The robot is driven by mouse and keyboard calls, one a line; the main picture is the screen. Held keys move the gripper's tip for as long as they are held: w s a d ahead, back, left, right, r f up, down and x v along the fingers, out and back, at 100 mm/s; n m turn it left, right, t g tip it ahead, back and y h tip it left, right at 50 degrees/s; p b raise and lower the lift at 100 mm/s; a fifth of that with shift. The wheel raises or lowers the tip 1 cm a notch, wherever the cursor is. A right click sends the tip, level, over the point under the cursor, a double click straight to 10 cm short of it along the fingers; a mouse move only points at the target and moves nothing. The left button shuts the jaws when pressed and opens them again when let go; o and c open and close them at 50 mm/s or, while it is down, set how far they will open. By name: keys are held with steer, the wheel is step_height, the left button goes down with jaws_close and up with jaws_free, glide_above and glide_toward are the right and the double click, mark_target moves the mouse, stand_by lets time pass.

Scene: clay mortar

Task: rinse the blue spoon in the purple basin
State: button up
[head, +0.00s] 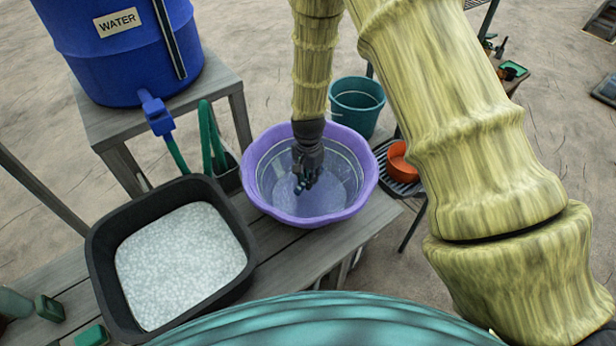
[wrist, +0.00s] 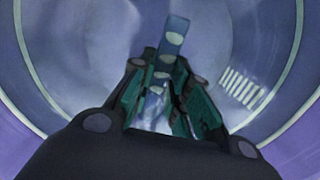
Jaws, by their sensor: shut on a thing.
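The purple basin (head: 370,178) stands on the wooden bench in the head view, with what looks like clear water in it. My gripper (head: 304,184) points down inside the basin, within its rim. In the wrist view my gripper (wrist: 160,95) is shut on the blue spoon (wrist: 174,32), whose blue end sticks out beyond the fingertips. The rest of the spoon is hidden by the fingers, and in the head view I cannot make it out. The basin wall (wrist: 283,138) surrounds the gripper in the wrist view. I cannot tell whether the spoon touches the bottom.
A black tub (head: 103,262) of whitish, pebbly-looking contents sits left of the basin. A blue water barrel (head: 110,60) with a tap stands behind it on a wooden stand (head: 218,82). A teal bucket (head: 355,118) and an orange bowl (head: 402,163) are behind and right of the basin.

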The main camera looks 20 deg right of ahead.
steer(key=shift+r, duration=0.15)
steer(key=shift+w+a+p, duration=0.2)
steer(key=shift+a+p, duration=0.1)
steer(key=shift+a, duration=0.3)
steer(key=shift+s+d, duration=0.2)
steer(key=shift+d, duration=0.4)
steer(key=shift+s+d, duration=0.15)
steer(key=shift+d, duration=0.45)
steer(key=shift+w+a, duration=0.15)
steer(key=shift+a, duration=0.45)
steer(key=shift+w+a, duration=0.15)
steer(key=shift+a, duration=0.45)
steer(key=shift+s+d+p, duration=0.15)
steer(key=shift+d+p, duration=0.05)
steer(key=shift+d, duration=0.45)
steer(key=shift+s+d+p, duration=0.15)
steer(key=shift+d, duration=0.45)
steer(key=shift+w+a, duration=0.15)
steer(key=shift+a, duration=0.5)
steer(key=shift+w+a, duration=0.15)
steer(key=shift+a, duration=0.45)
steer(key=shift+s+d, duration=0.15)
steer(key=shift+d, duration=0.45)
steer(key=shift+r+p, duration=0.15)
steer(key=shift+p, duration=0.15)
